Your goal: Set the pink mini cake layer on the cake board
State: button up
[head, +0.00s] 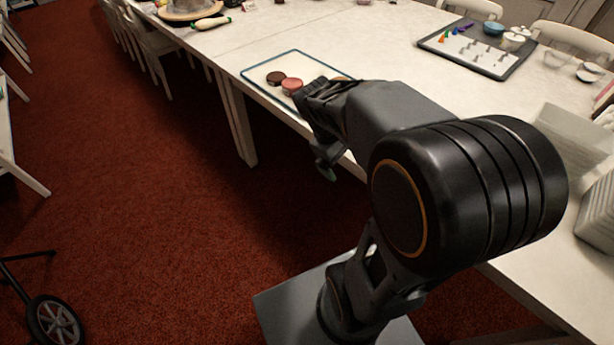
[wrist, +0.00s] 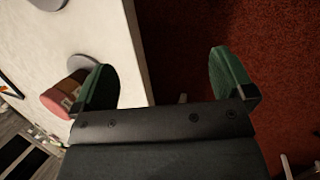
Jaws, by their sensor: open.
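The pink mini cake layer (head: 292,86) lies on a blue-rimmed tray (head: 262,88) at the near table edge in the head view. A pink round piece also shows at the left of the wrist view (wrist: 55,104), partly cut off by my finger. My gripper (head: 325,160) hangs off the table's near edge, over the red floor, to the right of and nearer than the layer. In the wrist view my gripper (wrist: 170,80) has its green-padded fingers wide apart with nothing between them. I cannot tell which thing is the cake board.
A dark brown round piece (head: 276,77) sits beside the pink layer, and a tan one is mostly hidden behind my arm. A round stand (head: 186,12) and a rolling pin (head: 211,22) are at the far left. A tray of small items (head: 470,52) is at right. The middle tabletop is clear.

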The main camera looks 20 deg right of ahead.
jog(key=s+a+m+t+y, duration=0.2)
jog(key=a+m+t+y, duration=0.2)
jog(key=a, duration=0.7)
jog(key=shift+s+r+t, duration=0.25)
jog(key=shift+r+t, duration=0.05)
jog(key=shift+r, duration=0.05)
